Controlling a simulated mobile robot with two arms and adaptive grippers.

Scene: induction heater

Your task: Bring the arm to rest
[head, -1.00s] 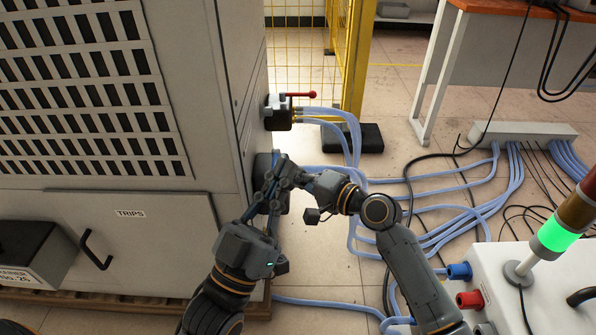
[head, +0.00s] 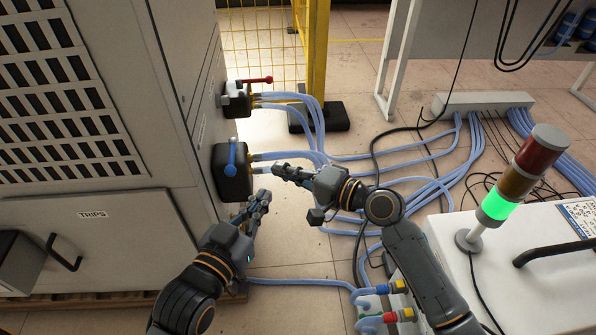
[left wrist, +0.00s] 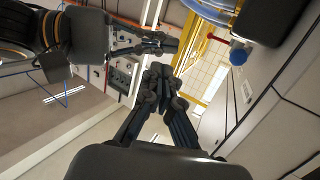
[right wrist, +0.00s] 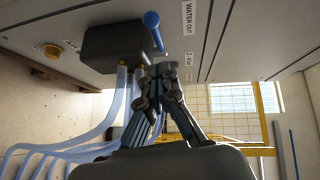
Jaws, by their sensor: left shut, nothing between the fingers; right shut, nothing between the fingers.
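My left gripper (head: 262,197) is the lower one in the head view. It is shut and empty, pointing up beside the cabinet's side face. My right gripper (head: 278,170) is above and to the right of it, shut and empty, pointing left toward the blue-handled valve (head: 231,182). A gap shows between its tips and the valve. In the left wrist view the left fingers (left wrist: 161,72) are closed together, with the right gripper passing close by. In the right wrist view the right fingers (right wrist: 162,70) are closed, just below the valve's blue handle (right wrist: 153,28) in the picture.
The grey cabinet (head: 90,245) stands close on the left. A red-handled valve (head: 238,100) sits above the blue one. Blue hoses (head: 350,158) run right across the floor. A white box with a lit green signal lamp (head: 495,207) stands at the right. A yellow fence (head: 317,60) is behind.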

